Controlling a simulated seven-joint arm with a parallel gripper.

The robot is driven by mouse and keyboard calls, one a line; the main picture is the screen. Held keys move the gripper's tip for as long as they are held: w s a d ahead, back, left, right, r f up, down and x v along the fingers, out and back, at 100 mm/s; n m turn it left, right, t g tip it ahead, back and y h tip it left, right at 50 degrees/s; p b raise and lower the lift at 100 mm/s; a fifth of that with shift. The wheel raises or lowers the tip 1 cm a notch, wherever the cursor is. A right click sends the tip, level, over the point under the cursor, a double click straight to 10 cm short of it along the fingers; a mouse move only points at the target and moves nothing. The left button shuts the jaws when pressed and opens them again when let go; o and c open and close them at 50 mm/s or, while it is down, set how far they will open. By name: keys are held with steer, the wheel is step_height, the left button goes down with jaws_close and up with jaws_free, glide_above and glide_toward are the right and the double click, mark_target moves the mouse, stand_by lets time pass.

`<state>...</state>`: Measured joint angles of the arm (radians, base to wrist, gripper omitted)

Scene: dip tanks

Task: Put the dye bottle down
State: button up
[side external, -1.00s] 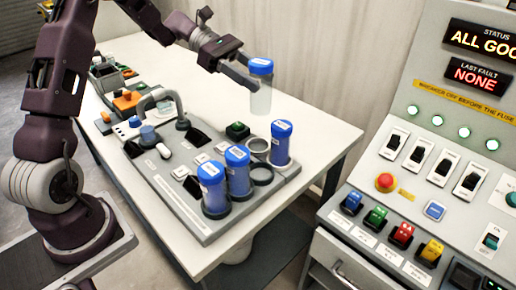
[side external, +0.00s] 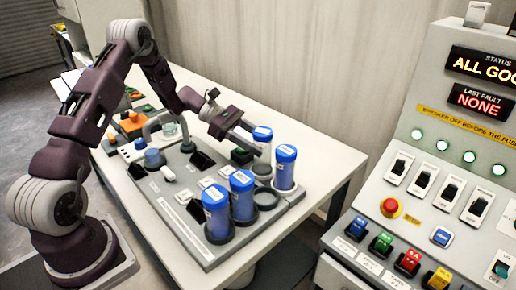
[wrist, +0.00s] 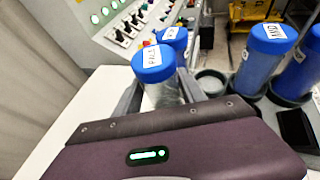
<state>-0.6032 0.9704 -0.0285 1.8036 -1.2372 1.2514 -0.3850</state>
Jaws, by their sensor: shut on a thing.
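My gripper (side external: 256,141) is shut on a clear dye bottle with a labelled blue cap (side external: 262,133). The bottle is close to upright, low over the back part of the rack (side external: 207,252), beside an upright blue-filled bottle (side external: 285,170). An empty ring holder (side external: 262,170) shows just below it; I cannot tell whether the bottle's base touches it. In the wrist view the held bottle (wrist: 165,93) stands between the fingers, its lower end hidden by my gripper. Another empty ring (side external: 267,199) lies nearer the front.
Two more blue-filled bottles (side external: 242,198) (side external: 217,218) stand in the front of the rack. A curved grey pipe (side external: 165,122) and switches are to the left. A control panel (side external: 425,190) stands right of the table. The table's back right is bare.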

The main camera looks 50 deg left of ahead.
steer(key=shift+f, duration=0.7)
steer(key=o, duration=1.3)
steer(key=shift+f, duration=0.1)
steer(key=shift+o, duration=0.2)
